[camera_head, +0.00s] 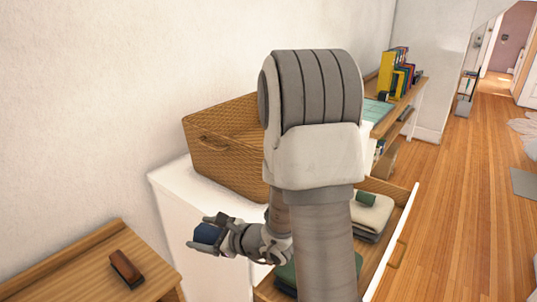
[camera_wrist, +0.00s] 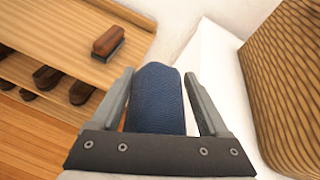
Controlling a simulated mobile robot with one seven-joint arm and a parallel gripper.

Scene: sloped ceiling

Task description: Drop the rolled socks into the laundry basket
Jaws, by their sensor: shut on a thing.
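The rolled socks (camera_head: 207,236) are a dark blue bundle held in my gripper (camera_head: 208,234). In the wrist view the blue socks (camera_wrist: 157,100) sit between the two fingers of my gripper (camera_wrist: 158,88), which is shut on them. The woven laundry basket (camera_head: 222,163) stands on the white dresser top, behind and to the right of my gripper in the head view. Its side (camera_wrist: 290,85) fills the right of the wrist view. My arm hides the basket's right part, and its inside bottom is not visible. The socks are outside the basket, to its left.
A wooden bench (camera_head: 80,265) with a brush (camera_head: 126,269) on it stands at the left; shoes (camera_wrist: 47,77) are on its shelves. The dresser's drawer (camera_head: 405,240) is open with folded cloths (camera_head: 362,212) inside. A bookshelf (camera_head: 405,95) stands beyond.

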